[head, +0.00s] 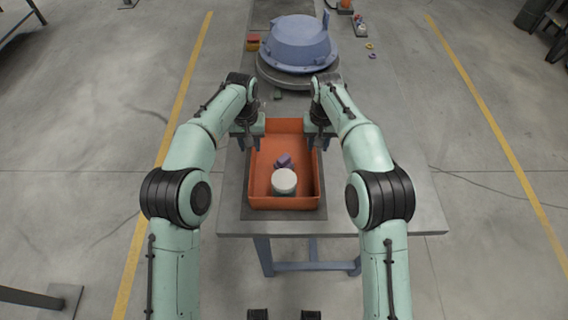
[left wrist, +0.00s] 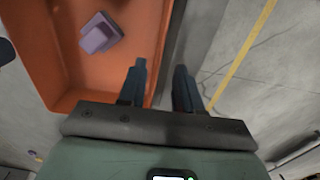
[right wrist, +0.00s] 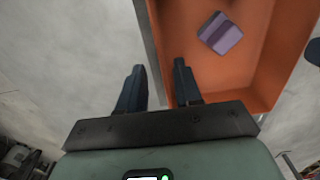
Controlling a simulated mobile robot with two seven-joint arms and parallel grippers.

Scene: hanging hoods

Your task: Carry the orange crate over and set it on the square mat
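The orange crate (head: 257,170) stands on a dark flat mat (head: 285,215) on the table; the mat shows as a border around it. The crate holds a pale round can (head: 284,182) and a purple block (head: 283,160). My left gripper (head: 248,143) is at the crate's left wall. In the left wrist view its two fingers (left wrist: 160,85) stand apart on either side of the wall. My right gripper (head: 319,142) is at the right wall. In the right wrist view its fingers (right wrist: 160,88) are also apart, with the rim between them. Gaps show beside the walls.
The grey table (head: 385,215) has bare room on the right. Beyond it a large blue hood-like casting (head: 299,42) sits on a round dark base (head: 290,80). Small coloured parts (head: 360,28) lie at the back. Yellow lines (head: 480,95) mark the floor on both sides.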

